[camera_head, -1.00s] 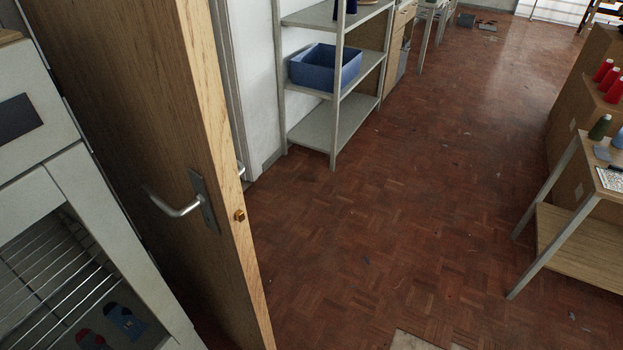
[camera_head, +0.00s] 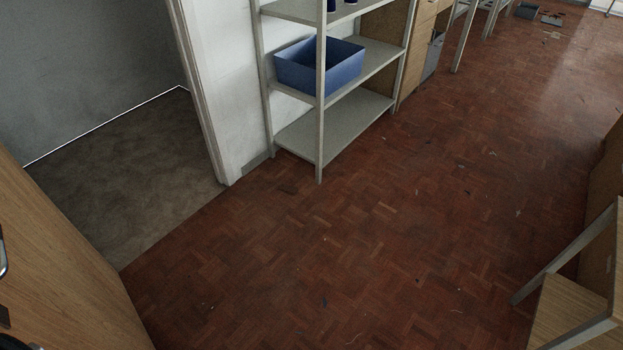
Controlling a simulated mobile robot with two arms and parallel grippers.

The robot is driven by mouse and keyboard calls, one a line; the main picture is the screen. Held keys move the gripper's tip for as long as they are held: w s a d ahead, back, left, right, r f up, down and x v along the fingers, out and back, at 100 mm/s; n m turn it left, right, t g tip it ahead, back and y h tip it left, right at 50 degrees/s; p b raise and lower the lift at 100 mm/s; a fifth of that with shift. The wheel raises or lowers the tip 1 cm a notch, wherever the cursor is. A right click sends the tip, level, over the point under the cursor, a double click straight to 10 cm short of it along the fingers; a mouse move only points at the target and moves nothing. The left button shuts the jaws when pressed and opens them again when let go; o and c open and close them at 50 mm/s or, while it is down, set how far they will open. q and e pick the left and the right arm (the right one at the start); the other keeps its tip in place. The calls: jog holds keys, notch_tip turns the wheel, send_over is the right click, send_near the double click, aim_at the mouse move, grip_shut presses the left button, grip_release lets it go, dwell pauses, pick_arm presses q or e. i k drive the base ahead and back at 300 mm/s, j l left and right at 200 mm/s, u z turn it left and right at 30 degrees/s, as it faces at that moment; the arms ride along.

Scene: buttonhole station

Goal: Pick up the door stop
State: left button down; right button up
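I cannot make out a door stop anywhere in the head view; small specks on the floor are too small to identify. The wooden door (camera_head: 65,270) stands open at the lower left, with part of its metal handle (camera_head: 3,255) at the picture's left edge. A small dark shape (camera_head: 14,343) shows in the bottom left corner, and I cannot tell what it is. Neither of my grippers is in view.
The doorway opens onto a grey-brown floor (camera_head: 135,165). A grey shelf unit (camera_head: 345,125) holding a blue bin (camera_head: 318,68) stands against the wall. A wooden table with metal legs (camera_head: 575,310) is at the right edge. The parquet floor (camera_head: 370,230) between is mostly clear.

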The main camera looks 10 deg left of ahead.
aim_at(293, 191)
jog(key=i+j, duration=0.1)
jog(key=i, duration=0.35)
jog(key=i+j+z, duration=0.1)
jog(key=i, duration=0.35)
jog(key=i+j, duration=0.2)
jog(key=i, duration=0.25)
